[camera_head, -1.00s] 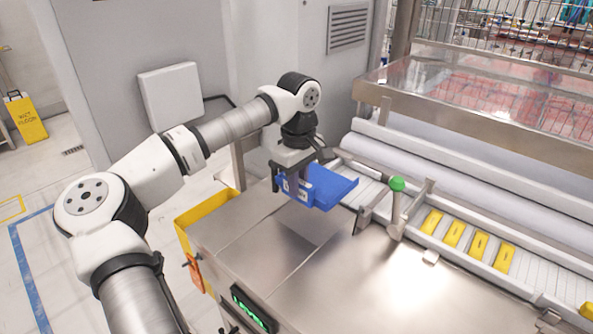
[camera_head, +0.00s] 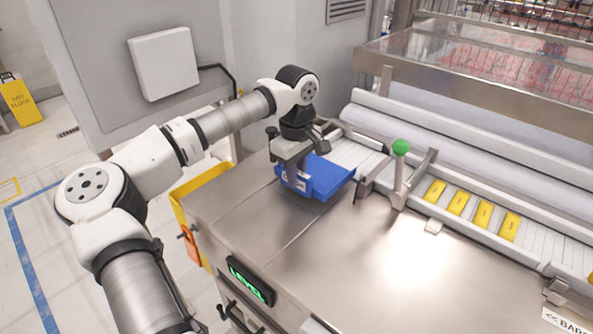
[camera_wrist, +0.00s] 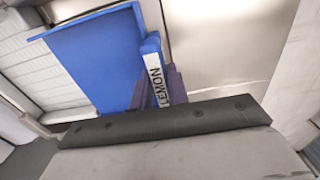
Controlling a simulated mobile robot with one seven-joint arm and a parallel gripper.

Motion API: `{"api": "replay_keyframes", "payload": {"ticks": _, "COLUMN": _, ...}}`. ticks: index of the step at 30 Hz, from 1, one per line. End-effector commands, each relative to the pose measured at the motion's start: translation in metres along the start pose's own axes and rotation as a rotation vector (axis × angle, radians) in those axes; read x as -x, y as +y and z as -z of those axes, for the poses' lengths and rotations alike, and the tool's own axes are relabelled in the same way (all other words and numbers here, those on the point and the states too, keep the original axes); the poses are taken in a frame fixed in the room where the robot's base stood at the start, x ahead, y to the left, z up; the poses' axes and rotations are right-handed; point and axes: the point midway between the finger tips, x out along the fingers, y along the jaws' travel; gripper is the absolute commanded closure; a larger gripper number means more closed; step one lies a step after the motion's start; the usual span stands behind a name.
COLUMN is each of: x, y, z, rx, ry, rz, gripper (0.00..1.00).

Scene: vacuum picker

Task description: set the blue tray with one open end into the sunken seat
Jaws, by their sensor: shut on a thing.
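The blue tray (camera_head: 330,178) is in my gripper (camera_head: 297,182), held by its near-left wall above or at the steel top, left of the white slatted conveyor. I cannot tell whether it touches the steel. In the wrist view the tray (camera_wrist: 95,62) fills the upper left, and its wall with a white LEMON label runs between the dark fingers (camera_wrist: 170,85). Its floor looks flat and empty. I cannot clearly make out the sunken seat; the arm and tray may cover it.
A post with a green knob (camera_head: 400,147) stands right of the tray, beside metal brackets. Yellow blocks (camera_head: 459,203) lie in the conveyor strip beyond. The steel top (camera_head: 340,260) in front is clear. A lit LEVEL display (camera_head: 250,281) is on the front face.

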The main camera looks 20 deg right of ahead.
Motion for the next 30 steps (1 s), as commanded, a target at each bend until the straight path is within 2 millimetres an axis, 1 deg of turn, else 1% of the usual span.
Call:
{"api": "replay_keyframes", "payload": {"ticks": 14, "x": 0.0, "y": 0.0, "z": 0.0, "rx": 0.0, "ry": 0.0, "rz": 0.0, "gripper": 1.0}}
{"api": "replay_keyframes", "payload": {"ticks": 30, "x": -0.016, "y": 0.0, "z": 0.0, "rx": 0.0, "ry": 0.0, "rz": 0.0, "gripper": 1.0}}
